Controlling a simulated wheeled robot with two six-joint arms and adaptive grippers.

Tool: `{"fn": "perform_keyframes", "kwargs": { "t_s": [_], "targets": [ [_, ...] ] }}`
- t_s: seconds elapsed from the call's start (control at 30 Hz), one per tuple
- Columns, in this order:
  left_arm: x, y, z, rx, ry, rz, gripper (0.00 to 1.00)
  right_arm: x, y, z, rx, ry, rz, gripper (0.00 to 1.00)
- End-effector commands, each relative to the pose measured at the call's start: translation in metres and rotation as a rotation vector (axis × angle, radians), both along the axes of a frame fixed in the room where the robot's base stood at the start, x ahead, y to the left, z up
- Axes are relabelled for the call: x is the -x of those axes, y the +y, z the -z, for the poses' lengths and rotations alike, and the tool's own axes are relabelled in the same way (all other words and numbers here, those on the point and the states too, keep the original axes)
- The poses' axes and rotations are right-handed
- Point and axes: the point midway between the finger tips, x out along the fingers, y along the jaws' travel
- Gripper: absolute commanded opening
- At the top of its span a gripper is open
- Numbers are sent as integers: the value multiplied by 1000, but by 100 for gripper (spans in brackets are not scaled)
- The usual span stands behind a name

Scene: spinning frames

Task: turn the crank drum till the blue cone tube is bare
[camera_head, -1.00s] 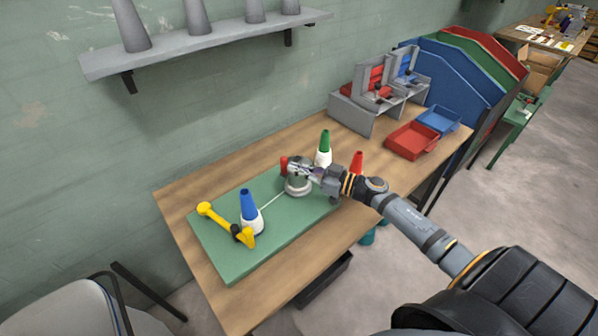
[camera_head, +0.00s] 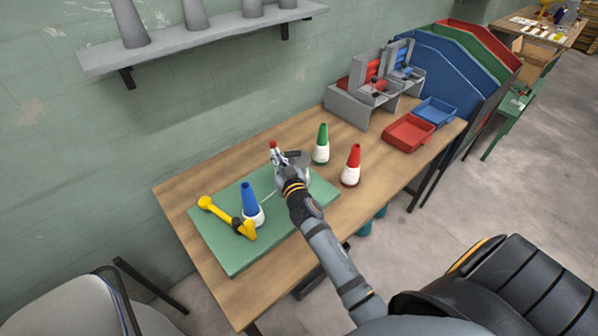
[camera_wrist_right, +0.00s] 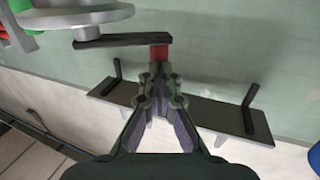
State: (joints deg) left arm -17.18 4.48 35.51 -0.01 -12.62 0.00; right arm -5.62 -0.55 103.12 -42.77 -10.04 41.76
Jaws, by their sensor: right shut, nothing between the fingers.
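The blue cone tube (camera_head: 249,197) stands upright on the green board, with white yarn around its lower part. A thin white thread runs from it toward the crank drum. The drum is mostly hidden behind my right gripper in the head view; its grey disc shows in the right wrist view (camera_wrist_right: 85,14), with a dark crank arm (camera_wrist_right: 122,40) and red handle (camera_wrist_right: 159,53). The red handle also shows in the head view (camera_head: 273,146). My right gripper (camera_wrist_right: 158,85) is shut and empty, its fingertips close to the handle; contact is unclear. My left gripper is out of view.
Green (camera_head: 322,143) and red (camera_head: 352,165) cones with white yarn stand right of the drum. Red (camera_head: 408,133) and blue (camera_head: 437,111) trays sit farther right. A wall shelf (camera_head: 205,38) hangs above.

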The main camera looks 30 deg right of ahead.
Motion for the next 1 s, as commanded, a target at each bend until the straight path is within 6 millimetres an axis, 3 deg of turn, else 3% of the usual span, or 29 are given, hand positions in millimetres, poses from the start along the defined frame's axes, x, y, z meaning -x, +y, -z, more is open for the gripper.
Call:
{"fn": "perform_keyframes", "kwargs": {
  "t_s": [0.03,1.0],
  "targets": [
    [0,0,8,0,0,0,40,-2,1,3,-3,-1,9,0],
    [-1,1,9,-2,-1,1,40,-10,2,-2,0,1,13,0]
  ]
}}
